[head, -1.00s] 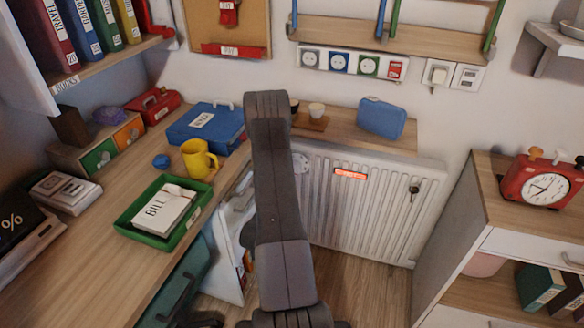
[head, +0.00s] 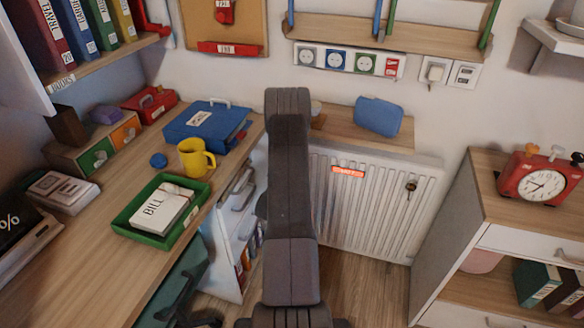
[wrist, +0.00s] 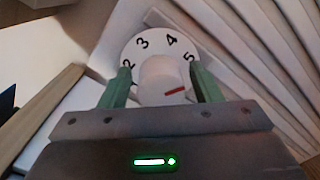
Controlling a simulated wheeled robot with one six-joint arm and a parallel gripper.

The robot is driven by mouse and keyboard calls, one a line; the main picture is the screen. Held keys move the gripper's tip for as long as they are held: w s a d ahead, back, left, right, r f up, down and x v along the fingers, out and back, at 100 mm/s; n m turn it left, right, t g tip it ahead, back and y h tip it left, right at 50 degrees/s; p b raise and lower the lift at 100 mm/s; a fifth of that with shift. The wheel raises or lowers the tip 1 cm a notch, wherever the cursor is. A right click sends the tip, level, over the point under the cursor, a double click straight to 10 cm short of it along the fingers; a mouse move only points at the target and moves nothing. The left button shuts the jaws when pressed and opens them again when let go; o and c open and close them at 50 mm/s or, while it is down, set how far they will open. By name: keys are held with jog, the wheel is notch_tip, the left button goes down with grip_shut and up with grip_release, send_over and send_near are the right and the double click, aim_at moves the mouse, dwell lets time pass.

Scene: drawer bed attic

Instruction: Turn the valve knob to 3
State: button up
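The valve knob (wrist: 157,75) is a white cap in the middle of a round white dial (wrist: 141,52). Black numbers 2, 3, 4 and 5 run around the dial's upper part. A red mark on the knob points right and slightly up, just below the 5. My gripper (wrist: 159,72) has its two green fingers on either side of the knob, over the dial. They look spread, with white dial showing between each finger and the knob. In the head view my arm hides the knob and gripper.
The white ribbed radiator (head: 380,205) carries a red label (head: 347,171). A wooden shelf (head: 335,127) with a blue case (head: 378,116) runs above it. The desk (head: 100,240) is left, holding a green tray (head: 127,230) and yellow mug (head: 193,158). A cabinet (head: 490,200) stands right.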

jog(key=c, duration=0.8)
jog(key=shift+o, duration=0.2)
jog(key=shift+f+n+b, duration=0.1)
jog(key=shift+n+b, duration=0.3)
jog(key=shift+b, duration=0.1)
jog(key=shift+f+n+b, duration=0.1)
jog(key=shift+n+b, duration=0.9)
jog(key=n+b, duration=0.3)
jog(key=n, duration=0.1)
jog(key=shift+n, duration=0.3)
jog(key=n+b, duration=0.3)
jog(key=n, duration=0.3)
jog(key=shift+a+n, duration=0.1)
jog(key=shift+n, duration=0.2)
jog(key=n+b, duration=0.1)
jog(key=n, duration=0.4)
jog(key=shift+y+b, duration=0.3)
jog(key=shift+n, duration=0.4)
